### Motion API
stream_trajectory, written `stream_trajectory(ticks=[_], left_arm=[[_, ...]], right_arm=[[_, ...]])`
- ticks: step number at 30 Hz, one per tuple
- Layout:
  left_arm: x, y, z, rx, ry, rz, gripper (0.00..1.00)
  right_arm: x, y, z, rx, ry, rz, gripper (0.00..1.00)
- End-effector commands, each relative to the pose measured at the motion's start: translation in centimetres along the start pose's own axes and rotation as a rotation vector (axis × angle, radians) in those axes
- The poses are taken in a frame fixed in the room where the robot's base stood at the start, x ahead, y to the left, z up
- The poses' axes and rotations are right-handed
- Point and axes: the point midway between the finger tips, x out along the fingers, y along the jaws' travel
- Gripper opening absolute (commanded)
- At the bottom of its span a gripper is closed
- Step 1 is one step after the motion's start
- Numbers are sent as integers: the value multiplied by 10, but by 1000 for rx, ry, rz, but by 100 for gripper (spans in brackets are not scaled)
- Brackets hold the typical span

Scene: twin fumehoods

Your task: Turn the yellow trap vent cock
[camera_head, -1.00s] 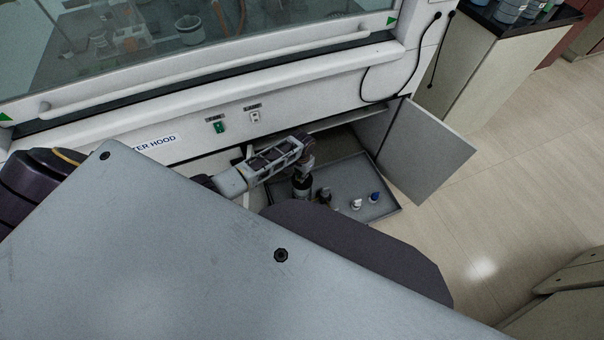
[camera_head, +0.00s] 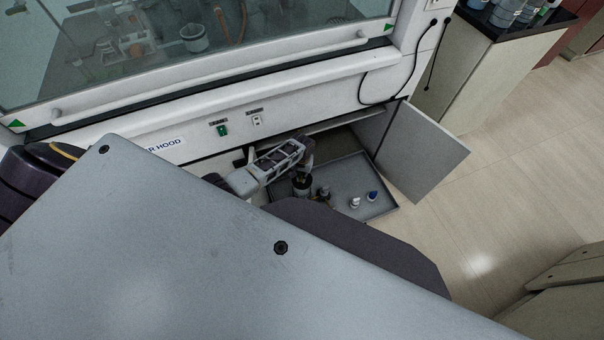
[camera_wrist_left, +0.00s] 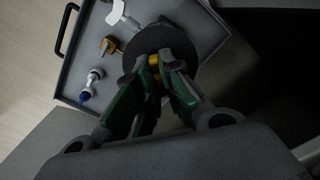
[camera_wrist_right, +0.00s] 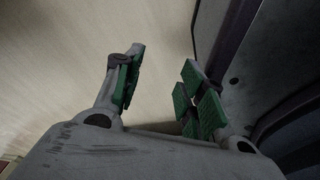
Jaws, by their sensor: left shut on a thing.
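The yellow trap vent cock (camera_wrist_left: 154,60) shows as small yellow bits between my left fingertips, in front of a dark round body (camera_wrist_left: 180,43). My left gripper (camera_wrist_left: 160,72) is shut on it, its green pads on either side. The pads hide most of the cock, so its angle cannot be told. In the head view my left gripper (camera_head: 300,150) is above a dark bottle-like trap (camera_head: 302,185) in the open cabinet under the hood. My right gripper (camera_wrist_right: 160,85) is open and empty over pale floor.
A grey tray (camera_head: 345,170) holds the trap and several small fittings, among them a blue-topped one (camera_head: 373,195) and a yellow one (camera_wrist_left: 108,45). The open cabinet door (camera_head: 425,155) stands right of the tray. The hood front (camera_head: 180,120) rises above.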

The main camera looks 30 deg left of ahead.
Motion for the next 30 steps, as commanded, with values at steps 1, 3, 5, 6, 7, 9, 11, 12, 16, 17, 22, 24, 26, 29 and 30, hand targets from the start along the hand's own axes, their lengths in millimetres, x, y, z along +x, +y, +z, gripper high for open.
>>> stream_trajectory(ticks=[1,3,5,6,7,9,11,12,16,17,22,24,26,29,30], left_arm=[[-3,2,0,-36,0,4,0],[-3,2,0,-93,-1,3,0],[-4,2,0,-147,0,4,0],[-3,2,0,-182,0,3,0],[-3,3,0,-209,-1,4,0],[-3,2,0,-272,-1,3,0],[-3,3,0,-322,0,4,0],[-2,2,0,-353,-1,4,0],[-2,2,0,-439,0,3,0],[-2,2,-1,-456,0,3,0],[-1,2,-1,-524,1,3,0],[-1,2,-1,-539,1,2,0],[-1,1,-1,-548,1,2,0],[-1,1,-1,-556,2,2,0],[-1,1,-1,-557,2,2,0]], right_arm=[[-3,3,6,-2,-7,3,40],[-4,6,15,-4,-15,6,40],[-5,8,23,-6,-20,8,40],[-6,10,28,-8,-25,10,40],[-6,11,32,-9,-28,11,40],[-8,14,40,-11,-34,13,40],[-9,16,47,-12,-40,15,40],[-9,17,50,-13,-43,16,40],[-11,20,59,-15,-49,19,40],[-11,21,61,-16,-51,20,40],[-12,23,68,-17,-56,22,40],[-13,24,69,-18,-56,22,40],[-13,24,69,-18,-56,23,40],[-13,24,70,-18,-57,23,40],[-13,24,71,-18,-57,23,40]])
